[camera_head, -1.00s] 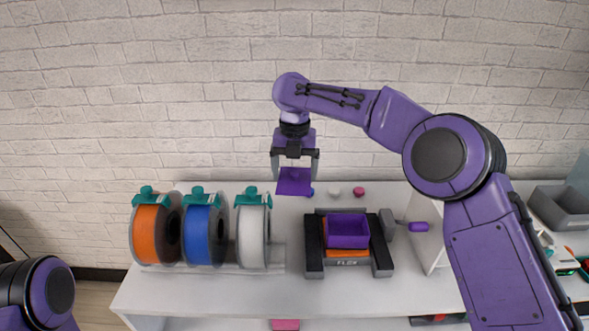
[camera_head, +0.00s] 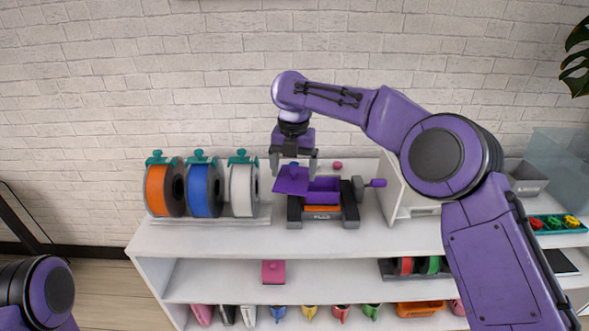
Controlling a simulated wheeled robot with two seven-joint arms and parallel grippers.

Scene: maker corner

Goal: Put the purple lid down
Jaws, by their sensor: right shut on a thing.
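The purple lid (camera_head: 291,183) is a flat plate held in my right gripper (camera_head: 293,168), whose fingers are shut on it. It hangs in front of the white shelf unit's back edge and, in the picture, overlaps the left part of an open purple box (camera_head: 324,188). I cannot tell its height above the top. The box sits in a dark clamp-like stand (camera_head: 295,212) marked FLEX, with an orange piece (camera_head: 322,208) under it. My left arm shows only at the lower left corner; its gripper is out of view.
Orange (camera_head: 158,190), blue (camera_head: 202,191) and white (camera_head: 243,190) spools stand to the left on the white shelf unit (camera_head: 200,238). A pink knob (camera_head: 337,165) lies behind the box. The top's front strip is clear. A pink box (camera_head: 273,272) is on the shelf below.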

